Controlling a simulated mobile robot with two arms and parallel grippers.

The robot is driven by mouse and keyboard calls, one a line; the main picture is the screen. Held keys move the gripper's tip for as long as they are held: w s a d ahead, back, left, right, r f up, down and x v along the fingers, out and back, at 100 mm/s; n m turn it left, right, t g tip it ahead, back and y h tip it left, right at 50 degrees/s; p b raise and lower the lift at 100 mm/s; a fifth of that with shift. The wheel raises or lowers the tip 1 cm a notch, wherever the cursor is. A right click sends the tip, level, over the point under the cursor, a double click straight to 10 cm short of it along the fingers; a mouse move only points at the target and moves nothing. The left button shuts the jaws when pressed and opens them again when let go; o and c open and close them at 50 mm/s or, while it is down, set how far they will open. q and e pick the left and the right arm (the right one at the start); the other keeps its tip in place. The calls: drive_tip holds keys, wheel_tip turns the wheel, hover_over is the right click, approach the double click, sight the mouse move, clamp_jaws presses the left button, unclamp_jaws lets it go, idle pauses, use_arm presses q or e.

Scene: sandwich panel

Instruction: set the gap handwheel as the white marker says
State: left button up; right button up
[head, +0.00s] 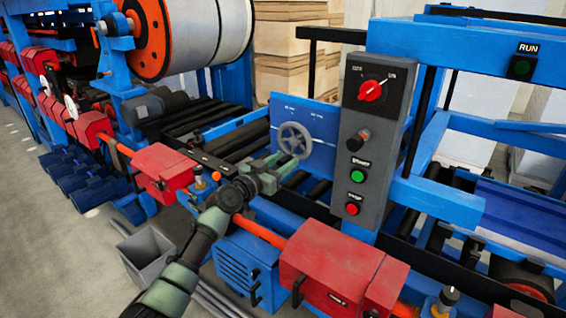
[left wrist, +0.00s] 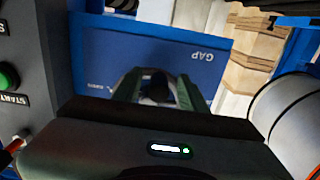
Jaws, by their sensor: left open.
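The grey spoked gap handwheel (head: 294,140) stands in front of a blue panel (head: 322,142). Small white markings run along the panel's top, too small to read in the head view. In the left wrist view the panel (left wrist: 205,75) shows the word GAP upside down. My left gripper (head: 284,164) is open, with its green fingers just below and left of the wheel, close to its lower rim. In the left wrist view a dark rounded part (left wrist: 159,87) shows between the fingers; I cannot tell whether they touch it. My right gripper is out of view.
A grey control box (head: 370,135) with a red selector knob (head: 371,90) and START and STOP buttons stands right of the wheel. Red housings (head: 338,268) and a blue frame lie below. A large white roll (head: 205,30) is at upper left.

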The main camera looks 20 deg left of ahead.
use_arm(q)
drive_tip(key=c, duration=0.9)
clamp_jaws()
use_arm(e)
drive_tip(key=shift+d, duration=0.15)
use_arm(q)
drive_tip(key=shift+d, duration=0.1)
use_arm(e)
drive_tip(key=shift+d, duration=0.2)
